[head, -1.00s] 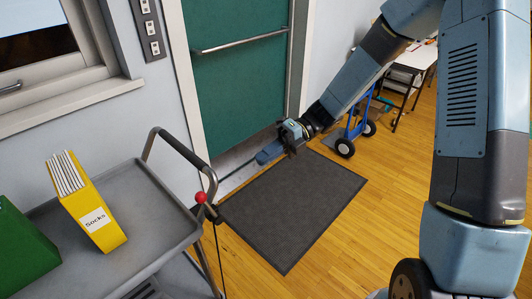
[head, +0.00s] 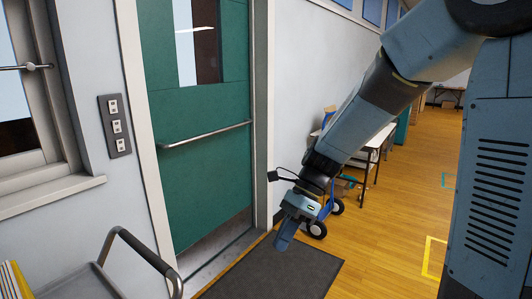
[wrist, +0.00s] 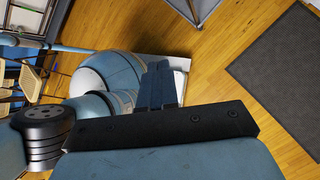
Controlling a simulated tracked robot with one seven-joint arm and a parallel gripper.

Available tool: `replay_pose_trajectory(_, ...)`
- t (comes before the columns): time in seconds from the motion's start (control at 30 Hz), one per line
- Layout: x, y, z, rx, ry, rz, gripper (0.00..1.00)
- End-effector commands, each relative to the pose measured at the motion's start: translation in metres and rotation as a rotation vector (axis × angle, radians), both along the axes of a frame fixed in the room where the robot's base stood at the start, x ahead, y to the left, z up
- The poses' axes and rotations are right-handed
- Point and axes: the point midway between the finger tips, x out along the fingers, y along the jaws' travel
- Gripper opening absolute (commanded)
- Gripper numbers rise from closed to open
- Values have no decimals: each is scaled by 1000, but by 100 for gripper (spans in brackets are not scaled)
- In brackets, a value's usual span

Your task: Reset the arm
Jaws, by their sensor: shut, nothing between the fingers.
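My arm comes in from the upper right of the head view and slants down to the left. My gripper (head: 284,236) hangs in the air in front of the green door, over the far part of the dark mat in the picture. Its fingers are together with nothing between them. In the wrist view the closed fingers (wrist: 161,84) stick up from the dark gripper body, with my own blue base parts behind them.
A grey cart (head: 85,284) stands at lower left. The green door (head: 200,150) is ahead, with the dark mat (head: 285,270) on the floor before it. A blue hand truck (head: 325,211) and a table (head: 368,141) stand along the right wall. Open wooden floor (head: 415,200) lies right.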

Motion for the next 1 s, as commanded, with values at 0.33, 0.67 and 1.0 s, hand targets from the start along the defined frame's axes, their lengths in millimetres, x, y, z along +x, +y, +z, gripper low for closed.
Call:
replay_pose_trajectory(0.33,-15,-61,43,-54,-438,344,0)
replay_pose_trajectory(0.67,-37,-117,84,-170,-779,704,0)
replay_pose_trajectory(1.0,-68,-172,122,-352,-1030,1092,0)
